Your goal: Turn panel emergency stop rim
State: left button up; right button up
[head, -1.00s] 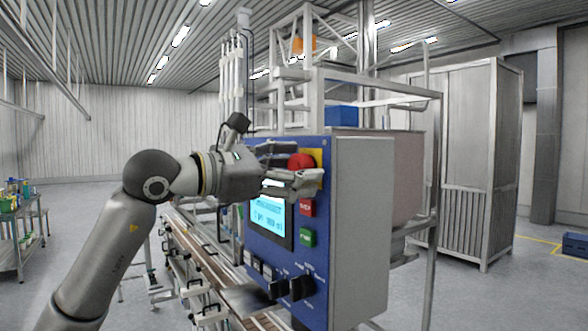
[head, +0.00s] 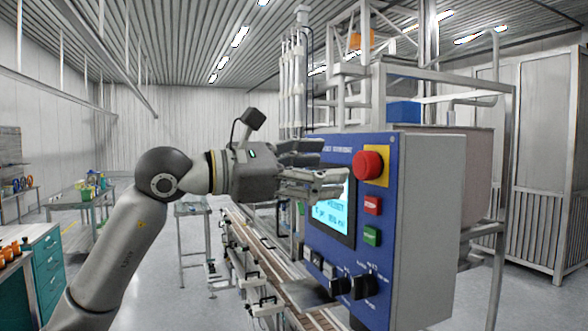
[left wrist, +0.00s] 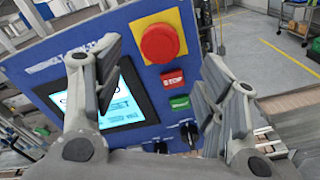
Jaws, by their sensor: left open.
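The emergency stop (head: 368,165) is a red mushroom button on a yellow plate (head: 379,181), at the upper right of the blue control panel (head: 398,150). My left gripper (head: 345,168) is open and empty, in front of the panel and left of the button, with its fingers pointing at the panel. In the left wrist view the red button (left wrist: 160,43) shows whole, beyond and between the two open fingers (left wrist: 155,75) and towards the top. A gap shows between the fingers and the button. My right gripper is in neither view.
Below the button are a red push button (head: 372,205), a green one (head: 371,236) and black knobs (head: 362,286). A lit screen (head: 334,207) lies behind my left fingers. A conveyor (head: 262,262) runs along the left of the machine.

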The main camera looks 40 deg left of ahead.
pick_arm(q)
jog(key=shift+v, duration=2.15)
